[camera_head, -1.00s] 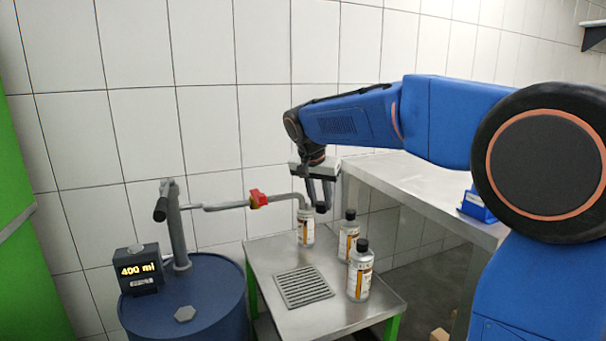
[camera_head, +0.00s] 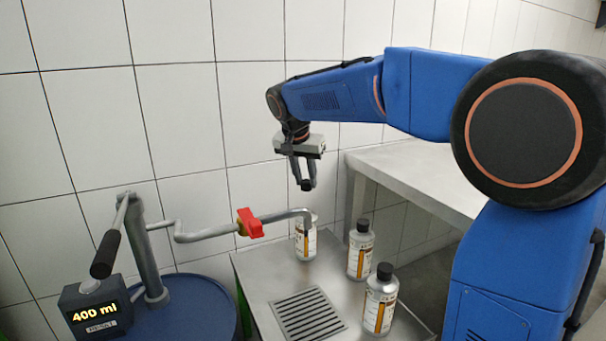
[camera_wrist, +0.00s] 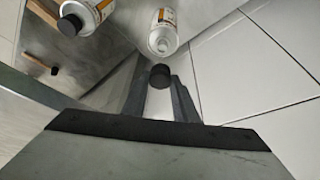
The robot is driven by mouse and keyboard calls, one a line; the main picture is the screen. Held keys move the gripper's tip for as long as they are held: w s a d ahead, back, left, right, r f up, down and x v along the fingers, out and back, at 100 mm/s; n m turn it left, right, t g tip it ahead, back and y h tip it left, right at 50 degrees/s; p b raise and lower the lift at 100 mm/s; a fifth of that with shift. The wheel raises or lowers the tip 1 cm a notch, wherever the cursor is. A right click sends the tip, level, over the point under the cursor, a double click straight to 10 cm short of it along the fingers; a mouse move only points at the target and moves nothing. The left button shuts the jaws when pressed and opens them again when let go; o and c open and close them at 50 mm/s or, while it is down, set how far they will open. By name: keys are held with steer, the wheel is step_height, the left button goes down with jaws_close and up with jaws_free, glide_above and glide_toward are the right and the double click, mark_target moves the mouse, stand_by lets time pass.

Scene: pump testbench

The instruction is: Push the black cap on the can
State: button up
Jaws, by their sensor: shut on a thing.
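My gripper (camera_head: 306,184) is shut on a black cap (camera_wrist: 160,75), which also shows as a dark piece at the fingertips in the head view (camera_head: 307,185). The gripper hangs above an open can (camera_head: 306,240) with a white and orange label, apart from it. In the wrist view the can (camera_wrist: 162,40) shows its bare, uncapped opening just beyond the held cap. The can stands upright at the back of the metal table, with the spout end of the pipe close in front of its top.
Two capped cans, a middle one (camera_head: 360,250) and a front one (camera_head: 380,298), stand right of the drain grate (camera_head: 309,314). The pipe with a red valve (camera_head: 249,223) reaches across from the blue drum (camera_head: 190,308). The display (camera_head: 95,311) reads 400 ml.

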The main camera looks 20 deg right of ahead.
steer(key=shift+f, duration=3)
steer(key=shift+f, duration=0.9)
stand_by(2.3)
steer(key=o, duration=1.9)
steer(key=shift+o, duration=0.2)
steer(key=shift+r, duration=0.5)
